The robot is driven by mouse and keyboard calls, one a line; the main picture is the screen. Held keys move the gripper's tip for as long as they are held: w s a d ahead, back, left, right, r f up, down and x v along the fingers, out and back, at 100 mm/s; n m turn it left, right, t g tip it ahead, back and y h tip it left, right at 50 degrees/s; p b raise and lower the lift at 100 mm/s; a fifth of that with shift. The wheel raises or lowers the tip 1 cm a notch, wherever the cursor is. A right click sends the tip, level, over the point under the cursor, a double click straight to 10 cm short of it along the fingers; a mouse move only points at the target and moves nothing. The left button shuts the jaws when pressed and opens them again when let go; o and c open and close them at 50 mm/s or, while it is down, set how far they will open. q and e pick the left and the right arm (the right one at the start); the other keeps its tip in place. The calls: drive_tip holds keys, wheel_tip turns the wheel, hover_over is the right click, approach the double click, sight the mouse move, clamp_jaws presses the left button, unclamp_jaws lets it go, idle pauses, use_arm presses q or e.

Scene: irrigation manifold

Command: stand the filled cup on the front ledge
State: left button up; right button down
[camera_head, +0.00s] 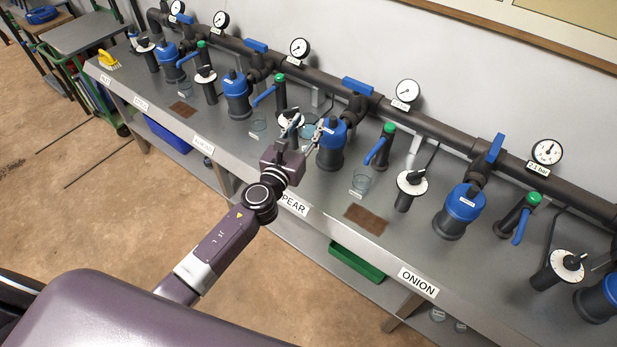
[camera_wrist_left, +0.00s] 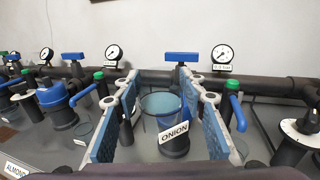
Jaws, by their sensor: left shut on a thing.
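My left gripper (camera_head: 304,131) is over the bench near the PEAR label, its fingers pointing toward the back wall. In the left wrist view its two blue-padded fingers stand on both sides of a clear cup (camera_wrist_left: 160,104), and the gripper is shut on it. The cup looks upright, with a bluish inside; its fill level is hard to tell. A white ONION tag (camera_wrist_left: 174,132) shows between the fingers; I cannot tell whether it is on the cup. The front ledge (camera_head: 330,222) is the grey bench's near edge, with name labels. My right gripper is not in view.
Another clear cup (camera_head: 361,181) stands right of the gripper, and one (camera_head: 259,123) stands left. A blue-capped filter (camera_head: 331,143) is close to the fingertips. Valves and gauges line the back. A brown mat (camera_head: 366,219) lies near the front edge; a green crate (camera_head: 356,262) is below.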

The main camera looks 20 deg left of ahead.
use_arm(q)
drive_tip(key=f+b, duration=0.9)
drive_tip(key=f, duration=0.1)
drive_tip(key=f+b, duration=0.9)
drive_tip(key=shift+w+f, duration=0.2)
drive_tip(key=shift+f, duration=0.2)
drive_tip(key=shift+a+r, duration=0.1)
drive_tip(key=o, duration=1)
